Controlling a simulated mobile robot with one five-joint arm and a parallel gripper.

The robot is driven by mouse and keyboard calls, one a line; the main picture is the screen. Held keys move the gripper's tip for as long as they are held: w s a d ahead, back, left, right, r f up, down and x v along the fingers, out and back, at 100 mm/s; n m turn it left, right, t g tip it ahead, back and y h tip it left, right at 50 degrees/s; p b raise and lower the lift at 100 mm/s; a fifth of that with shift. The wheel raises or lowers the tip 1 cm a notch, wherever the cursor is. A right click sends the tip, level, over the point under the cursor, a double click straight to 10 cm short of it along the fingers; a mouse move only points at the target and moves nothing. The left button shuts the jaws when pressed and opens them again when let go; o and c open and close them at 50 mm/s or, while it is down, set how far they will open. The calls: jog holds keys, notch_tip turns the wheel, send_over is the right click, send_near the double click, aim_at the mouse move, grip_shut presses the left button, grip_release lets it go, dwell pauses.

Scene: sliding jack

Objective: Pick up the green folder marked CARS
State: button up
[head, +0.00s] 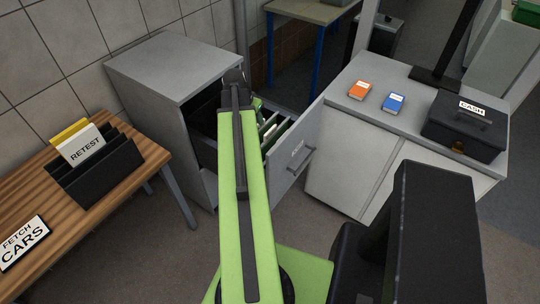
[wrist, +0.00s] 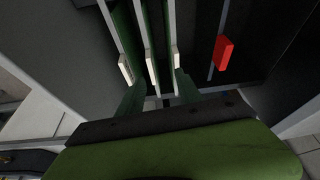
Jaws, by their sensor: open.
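Green hanging folders (head: 270,130) stand in the open drawer of the grey filing cabinet. In the wrist view several green folders show edge-on, with white tabs at their near ends, one of them a middle tab (wrist: 152,66). No tab lettering can be read, so I cannot tell which folder is marked CARS. My gripper (wrist: 158,84) is open at the near ends of the folders, its two fingers either side of the middle tab. Whether it touches a folder is unclear. In the head view my arm hides most of my gripper and part of the drawer.
A red tab (wrist: 223,53) stands right of the folders. The drawer front (head: 293,158) is pulled out beside a grey counter (head: 350,140) with two small books and a cash box (head: 465,128). A wooden table (head: 95,218) holds a RETEST rack and a FETCH CARS sign (head: 24,243).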

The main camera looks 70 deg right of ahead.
aim_at(272, 135)
jog(key=shift+m, duration=0.5)
jog(key=s+b+x, duration=0.1)
jog(key=b+x, duration=0.4)
jog(key=x, duration=0.1)
jog(key=s+b+x, duration=0.1)
jog(key=b+x, duration=0.5)
jog(key=d+b+x, duration=0.1)
jog(key=b+x, duration=0.4)
jog(key=x, duration=0.1)
jog(key=shift+s+d, duration=0.25)
jog(key=shift+s, duration=0.2)
jog(key=shift+r, duration=0.2)
jog(key=shift+c, duration=0.4)
grip_shut()
